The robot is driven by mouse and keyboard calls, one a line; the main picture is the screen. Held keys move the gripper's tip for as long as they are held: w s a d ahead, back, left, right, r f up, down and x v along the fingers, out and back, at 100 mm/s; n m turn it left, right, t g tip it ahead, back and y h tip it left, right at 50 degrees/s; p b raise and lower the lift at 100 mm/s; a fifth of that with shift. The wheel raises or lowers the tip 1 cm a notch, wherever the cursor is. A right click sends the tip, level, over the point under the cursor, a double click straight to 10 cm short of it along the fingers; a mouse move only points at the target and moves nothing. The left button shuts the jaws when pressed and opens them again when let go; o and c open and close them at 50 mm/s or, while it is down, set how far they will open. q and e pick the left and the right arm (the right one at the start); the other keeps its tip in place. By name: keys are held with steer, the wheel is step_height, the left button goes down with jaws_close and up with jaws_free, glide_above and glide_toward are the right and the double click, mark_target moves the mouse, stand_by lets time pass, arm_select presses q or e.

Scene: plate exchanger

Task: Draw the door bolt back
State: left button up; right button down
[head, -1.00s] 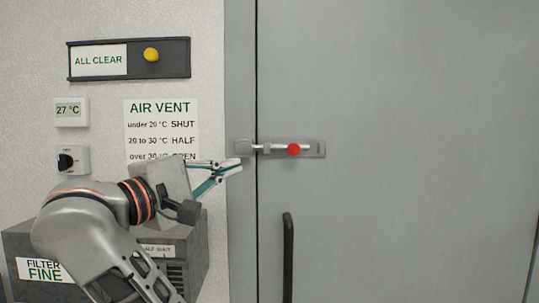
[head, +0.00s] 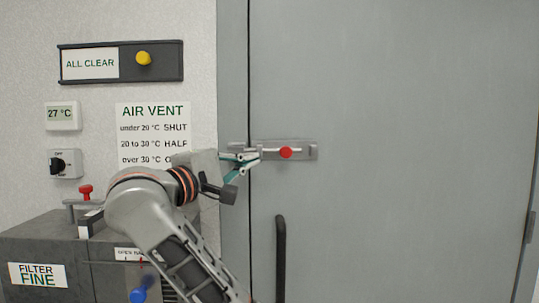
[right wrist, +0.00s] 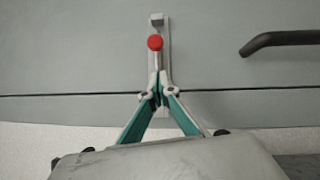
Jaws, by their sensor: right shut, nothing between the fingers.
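The door bolt is a pale rod with a red knob (head: 286,152) on a grey metal plate (head: 313,152) on the grey door. The knob also shows in the right wrist view (right wrist: 155,42). The rod runs left from the knob toward the door's edge gap; its left end is hidden behind my fingers. My right gripper (head: 256,155) is shut and empty, its tips at the left part of the bolt, short of the knob. In the right wrist view its tips (right wrist: 158,94) overlap the bolt near the door gap; contact cannot be told. My left gripper is not in view.
A dark vertical door handle (head: 281,258) stands below the bolt. On the wall left are an ALL CLEAR panel with a yellow knob (head: 143,58), an air vent sign (head: 153,113) and a dial (head: 64,163). A grey filter box (head: 60,245) stands below. The door's right side is clear.

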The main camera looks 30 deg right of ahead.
mark_target(268, 151)
steer(key=d, duration=0.3)
steer(key=s+d, duration=0.1)
steer(key=shift+d+r+p, duration=0.3)
steer(key=shift+d+r, duration=0.05)
